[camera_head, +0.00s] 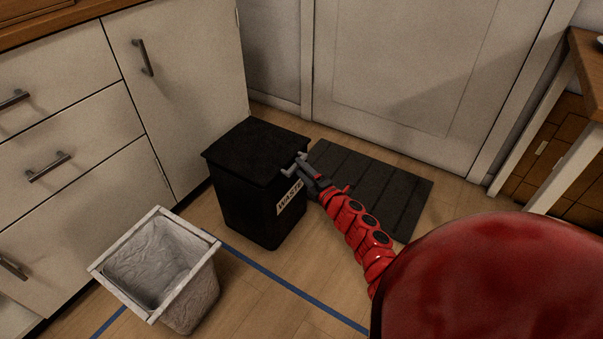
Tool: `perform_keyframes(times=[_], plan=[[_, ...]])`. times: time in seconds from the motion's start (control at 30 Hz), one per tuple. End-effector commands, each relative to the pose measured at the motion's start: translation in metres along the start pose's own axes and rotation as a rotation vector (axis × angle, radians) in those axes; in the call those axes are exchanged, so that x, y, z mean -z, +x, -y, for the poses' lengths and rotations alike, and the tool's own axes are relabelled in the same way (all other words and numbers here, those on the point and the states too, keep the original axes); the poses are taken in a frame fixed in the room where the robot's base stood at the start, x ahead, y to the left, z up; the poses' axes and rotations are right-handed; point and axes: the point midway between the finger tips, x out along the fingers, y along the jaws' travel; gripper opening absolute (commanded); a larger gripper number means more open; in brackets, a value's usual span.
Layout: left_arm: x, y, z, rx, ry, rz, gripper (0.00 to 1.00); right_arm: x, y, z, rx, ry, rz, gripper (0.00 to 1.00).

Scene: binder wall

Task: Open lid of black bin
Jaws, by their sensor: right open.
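The black bin (248,205) stands upright on the wooden floor beside the cabinets, with a white "WASTE" label (290,197) on its right side. Its flat dark lid (255,150) is closed. My right gripper (291,168) is open at the lid's right edge, above the label. I cannot tell whether its fingers touch the lid rim. My red right arm comes in from the lower right. My left gripper is not in view.
An open whitish bin with a liner (190,300) stands in front of the black bin. Cabinets (185,95) border the left. A dark mat (375,190) lies right of the black bin, before a door (410,75). A wooden table (590,75) is at right.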

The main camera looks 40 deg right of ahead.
Motion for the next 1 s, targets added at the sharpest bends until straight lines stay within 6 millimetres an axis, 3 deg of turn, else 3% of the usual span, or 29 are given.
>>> perform_keyframes(times=[0.37,0.6,0.67,1.0], plan=[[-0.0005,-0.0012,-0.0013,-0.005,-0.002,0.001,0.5,-0.0004,0.0055,0.0006,0.002,0.001,0.001,0.51],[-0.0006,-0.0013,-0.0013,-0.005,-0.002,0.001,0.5,-0.0005,0.0053,0.0008,0.002,0.001,0.002,0.07],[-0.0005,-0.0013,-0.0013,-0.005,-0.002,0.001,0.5,-0.0005,0.0053,0.0008,0.002,0.001,0.001,0.0],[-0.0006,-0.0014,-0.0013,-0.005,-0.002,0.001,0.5,-0.0004,0.0051,0.0011,0.002,0.002,0.001,0.0]])
